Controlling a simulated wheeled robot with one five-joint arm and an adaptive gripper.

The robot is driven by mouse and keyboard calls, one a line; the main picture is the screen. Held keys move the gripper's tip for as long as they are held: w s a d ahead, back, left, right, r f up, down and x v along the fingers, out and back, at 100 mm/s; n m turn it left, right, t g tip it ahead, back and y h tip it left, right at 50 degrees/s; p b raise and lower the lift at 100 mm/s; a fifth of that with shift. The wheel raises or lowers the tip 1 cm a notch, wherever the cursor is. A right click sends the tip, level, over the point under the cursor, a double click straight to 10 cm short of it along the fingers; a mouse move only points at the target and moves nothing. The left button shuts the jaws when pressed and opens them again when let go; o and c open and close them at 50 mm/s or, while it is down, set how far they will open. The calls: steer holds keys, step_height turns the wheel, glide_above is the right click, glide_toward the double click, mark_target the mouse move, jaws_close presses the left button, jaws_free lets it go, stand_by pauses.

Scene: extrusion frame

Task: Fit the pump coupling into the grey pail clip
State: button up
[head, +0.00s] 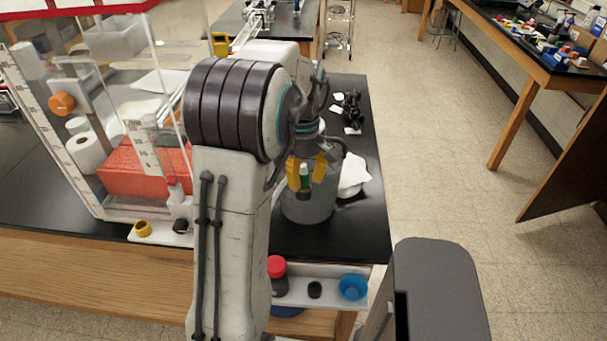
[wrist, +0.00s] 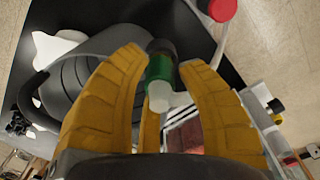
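The pump coupling (head: 305,178) is a small upright cylinder with a white top, a green middle and a dark lower end. It also shows in the wrist view (wrist: 160,68). My gripper (head: 306,170) has yellow fingers that close around the coupling from its sides. In the wrist view my gripper (wrist: 160,62) has the coupling between its fingertips. The grey pail (head: 308,206) stands on the black bench just beyond and below the fingers; its dark ribbed side shows at left in the wrist view (wrist: 85,75). I cannot make out the pail clip.
A clear-walled case with a red block (head: 145,172) stands on the left. A narrow white shelf (head: 325,272) on the bench front holds a red-capped jar (head: 277,275) and a blue cup (head: 352,287). White paper (head: 354,172) lies right of the pail.

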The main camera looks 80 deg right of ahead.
mark_target(303, 173)
steer(key=shift+o, duration=0.7)
steer(key=shift+r, duration=0.2)
step_height(303, 173, up, 12)
steer(key=shift+p, duration=0.4)
